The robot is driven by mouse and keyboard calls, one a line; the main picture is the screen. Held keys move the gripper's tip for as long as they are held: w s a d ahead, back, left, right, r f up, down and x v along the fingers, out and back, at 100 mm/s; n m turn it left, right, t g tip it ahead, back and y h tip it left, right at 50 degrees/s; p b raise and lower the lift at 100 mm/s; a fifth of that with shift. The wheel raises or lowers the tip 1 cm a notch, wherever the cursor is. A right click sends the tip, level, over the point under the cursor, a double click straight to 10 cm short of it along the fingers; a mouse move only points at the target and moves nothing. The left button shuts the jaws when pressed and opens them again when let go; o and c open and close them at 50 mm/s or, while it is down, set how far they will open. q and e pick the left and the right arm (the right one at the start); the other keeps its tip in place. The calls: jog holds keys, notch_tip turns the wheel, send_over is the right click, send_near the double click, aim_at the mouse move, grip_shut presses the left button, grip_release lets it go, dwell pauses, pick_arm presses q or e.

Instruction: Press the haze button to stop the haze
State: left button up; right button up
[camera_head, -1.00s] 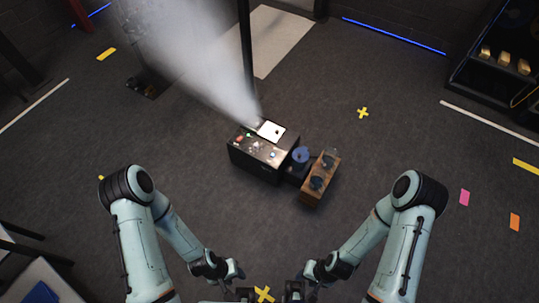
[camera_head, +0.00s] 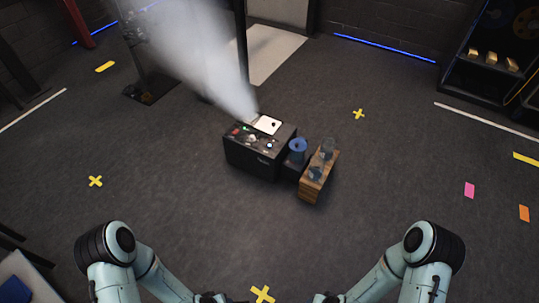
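A black box-shaped console (camera_head: 252,158) stands on the floor ahead, near the middle of the head view. Several small coloured buttons sit on its top, among them a red one (camera_head: 236,132) and a green one (camera_head: 248,127); their labels are too small to read. A white sheet or plate (camera_head: 266,124) lies at the back of the top. Thick white haze (camera_head: 203,62) streams from behind the console up to the left. My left gripper and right gripper are at the bottom edge, mostly cut off, well short of the console; their fingers do not show.
A wooden crate (camera_head: 311,190) with clear glass items and a blue spool (camera_head: 298,146) stand against the console's right side. A dark post (camera_head: 242,45) rises behind it. A black shelf (camera_head: 490,75) stands far right. The floor in front is clear, with yellow cross marks (camera_head: 262,294).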

pick_arm(q)
jog(key=shift+w, duration=0.15)
jog(key=shift+c, duration=0.3)
grip_shut()
dwell(1.5)
